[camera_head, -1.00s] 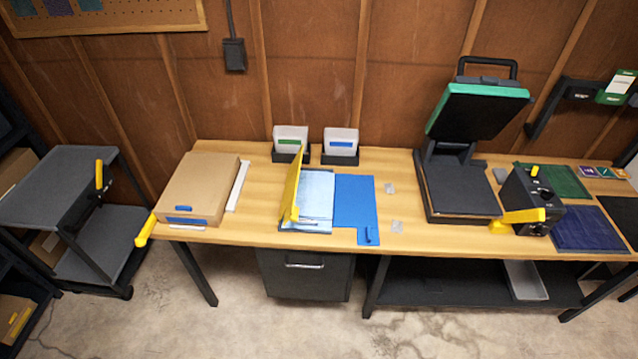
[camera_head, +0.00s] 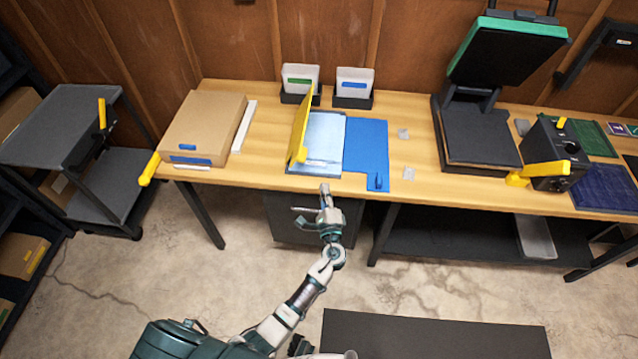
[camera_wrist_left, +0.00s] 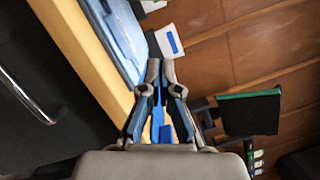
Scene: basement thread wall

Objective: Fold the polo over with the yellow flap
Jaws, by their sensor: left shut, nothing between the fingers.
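The light blue polo (camera_head: 325,140) lies flat on a folding board on the table. The board's yellow flap (camera_head: 301,130) stands tilted up along the polo's left side. A darker blue panel (camera_head: 366,150) lies flat to the right of the polo. My left gripper (camera_head: 324,188) is shut and empty just in front of the table's front edge, below the polo. In the left wrist view its closed fingertips (camera_wrist_left: 160,64) point along the table edge, with part of the polo (camera_wrist_left: 124,35) beyond. My right gripper is not in view.
A cardboard box (camera_head: 203,125) and a white strip (camera_head: 243,127) lie left of the board. Two bins (camera_head: 353,101) stand behind it. A heat press (camera_head: 483,137) and a black device with a yellow handle (camera_head: 537,172) stand at right. A drawer cabinet (camera_head: 288,217) sits under the table.

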